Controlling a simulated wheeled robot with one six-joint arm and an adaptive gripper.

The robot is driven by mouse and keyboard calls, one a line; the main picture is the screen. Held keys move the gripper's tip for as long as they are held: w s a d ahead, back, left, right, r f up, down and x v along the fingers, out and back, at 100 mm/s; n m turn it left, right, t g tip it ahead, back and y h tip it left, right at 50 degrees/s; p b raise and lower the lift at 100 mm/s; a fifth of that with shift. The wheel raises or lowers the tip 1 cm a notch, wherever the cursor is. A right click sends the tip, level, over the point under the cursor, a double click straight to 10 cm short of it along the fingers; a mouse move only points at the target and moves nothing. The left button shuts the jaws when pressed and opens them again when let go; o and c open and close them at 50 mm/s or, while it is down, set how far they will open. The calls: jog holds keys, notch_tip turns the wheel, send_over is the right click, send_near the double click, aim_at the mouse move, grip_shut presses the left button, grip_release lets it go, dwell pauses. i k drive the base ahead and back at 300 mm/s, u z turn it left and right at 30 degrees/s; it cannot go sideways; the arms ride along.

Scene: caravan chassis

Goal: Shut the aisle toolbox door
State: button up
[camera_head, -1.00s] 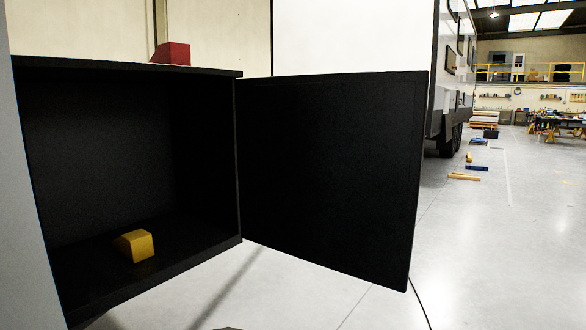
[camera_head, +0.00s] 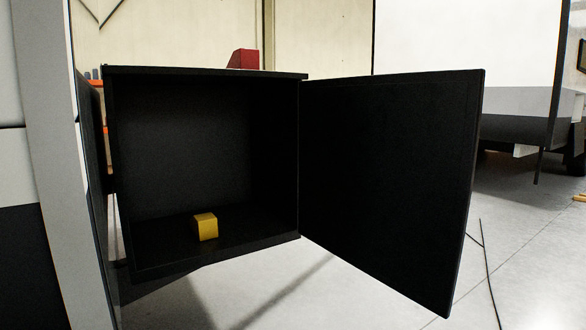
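The toolbox (camera_head: 210,73) is a black open-fronted box in the left half of the head view. Its black door (camera_head: 385,185) is hinged on the box's right edge. The door stands wide open, swung out to the right and toward me. A yellow block (camera_head: 205,227) rests on the box floor inside. My gripper is not in this view, so I cannot see what it holds or where it is relative to the door.
A red block (camera_head: 244,59) sits on top of the toolbox. A pale grey upright panel (camera_head: 55,160) stands close on the left. A white caravan body (camera_head: 480,60) is behind the door. A dark cable (camera_head: 490,275) lies on the grey floor at right.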

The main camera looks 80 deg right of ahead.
aim_at(387, 162)
jog(key=u, duration=1)
jog(key=k, duration=2.9)
jog(key=z, duration=1.65)
jog(key=i, duration=0.05)
